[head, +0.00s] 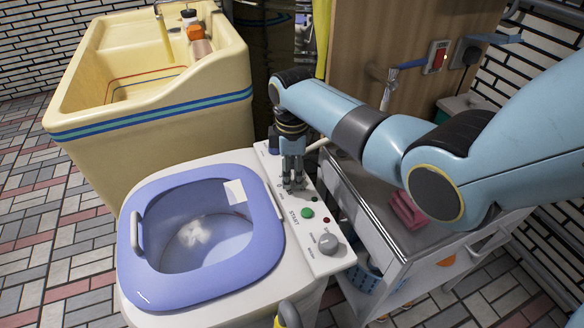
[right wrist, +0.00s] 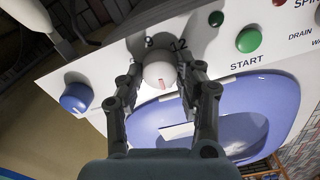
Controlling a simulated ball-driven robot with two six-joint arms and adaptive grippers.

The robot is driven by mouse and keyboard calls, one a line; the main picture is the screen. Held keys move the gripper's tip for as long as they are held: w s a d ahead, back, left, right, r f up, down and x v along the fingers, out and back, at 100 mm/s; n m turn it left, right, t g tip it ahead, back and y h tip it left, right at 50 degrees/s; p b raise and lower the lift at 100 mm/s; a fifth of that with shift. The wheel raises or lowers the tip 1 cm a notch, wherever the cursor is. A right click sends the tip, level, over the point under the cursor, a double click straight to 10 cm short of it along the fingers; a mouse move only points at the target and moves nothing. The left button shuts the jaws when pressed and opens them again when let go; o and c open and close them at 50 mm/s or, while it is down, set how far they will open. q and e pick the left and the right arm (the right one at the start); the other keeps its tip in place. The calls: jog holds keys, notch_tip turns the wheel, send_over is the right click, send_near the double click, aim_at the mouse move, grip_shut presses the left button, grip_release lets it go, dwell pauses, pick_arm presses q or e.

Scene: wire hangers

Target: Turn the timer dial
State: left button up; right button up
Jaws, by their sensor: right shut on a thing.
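The timer dial (right wrist: 160,73) is a round pale knob with a red mark, with the numbers 9 and 12 printed beside it. My right gripper (right wrist: 160,85) has a finger on each side of the dial and is shut on it. In the head view my right gripper (head: 293,184) points down onto the washing machine's control panel (head: 317,262) and hides the dial. My left gripper is not in view.
The panel also has a blue knob (right wrist: 75,97), a green START button (head: 307,213) and a grey knob (head: 328,243). The blue lid (head: 160,290) is beside the panel. A yellow sink (head: 170,108) stands behind, and a cart (head: 385,215) stands right.

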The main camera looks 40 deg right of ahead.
jog(key=m+p, duration=0.2)
jog(key=m, duration=0.2)
jog(key=shift+r+p, duration=0.15)
jog(key=shift+p, duration=0.25)
jog(key=m+p, duration=0.2)
jog(key=m, duration=0.3)
jog(key=shift+m, duration=0.4)
jog(key=m+p, duration=0.1)
jog(key=m, duration=0.5)
jog(key=shift+p, duration=0.3)
jog(key=m, duration=0.6)
jog(key=shift+p, duration=0.35)
jog(key=shift+m, duration=0.3)
jog(key=o, duration=1.1)
jog(key=shift+o, duration=0.2)
